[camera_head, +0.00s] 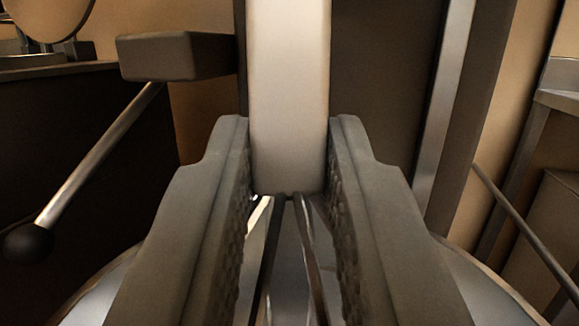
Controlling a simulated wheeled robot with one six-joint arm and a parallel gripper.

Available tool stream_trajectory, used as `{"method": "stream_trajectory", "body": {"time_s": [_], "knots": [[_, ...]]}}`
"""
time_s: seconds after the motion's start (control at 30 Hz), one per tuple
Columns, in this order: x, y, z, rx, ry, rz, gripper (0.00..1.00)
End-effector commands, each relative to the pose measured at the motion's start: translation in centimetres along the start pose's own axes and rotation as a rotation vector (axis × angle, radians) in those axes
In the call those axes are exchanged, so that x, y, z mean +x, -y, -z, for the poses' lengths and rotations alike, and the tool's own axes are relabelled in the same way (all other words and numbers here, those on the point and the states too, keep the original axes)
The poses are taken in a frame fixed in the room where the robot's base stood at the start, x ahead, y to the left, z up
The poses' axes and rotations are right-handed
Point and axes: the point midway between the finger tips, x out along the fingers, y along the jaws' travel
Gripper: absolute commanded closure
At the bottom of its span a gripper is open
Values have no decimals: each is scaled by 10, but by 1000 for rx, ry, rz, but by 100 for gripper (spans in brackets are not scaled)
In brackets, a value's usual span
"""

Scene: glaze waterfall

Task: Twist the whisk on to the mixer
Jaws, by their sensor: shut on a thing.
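My gripper (290,140) points forward, with one grey ridged finger on each side of a pale, upright, block-like part (290,90). The fingers are shut on the whisk. Its thin metal wires (285,255) spread downward from under the pale part, between the fingers. The pale part runs up out of the top of the picture, so its upper end and any join to the mixer are hidden. The mixer seems to be the dark machine behind, with a grey box-shaped part (175,57) at its left.
A curved metal surface, likely a bowl (490,285), lies below and shows on both sides of the fingers. A metal lever (100,155) with a black ball knob (27,243) sticks out at left. A slanting metal bar (525,230) is at right.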

Motion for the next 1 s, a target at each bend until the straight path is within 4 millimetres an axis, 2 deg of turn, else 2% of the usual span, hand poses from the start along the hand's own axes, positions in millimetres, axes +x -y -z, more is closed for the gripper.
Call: {"method": "stream_trajectory", "body": {"time_s": [0.5,1.0], "knots": [[27,-8,-7,0,-1,1,100],[32,-10,-6,-2,-4,1,100]]}}
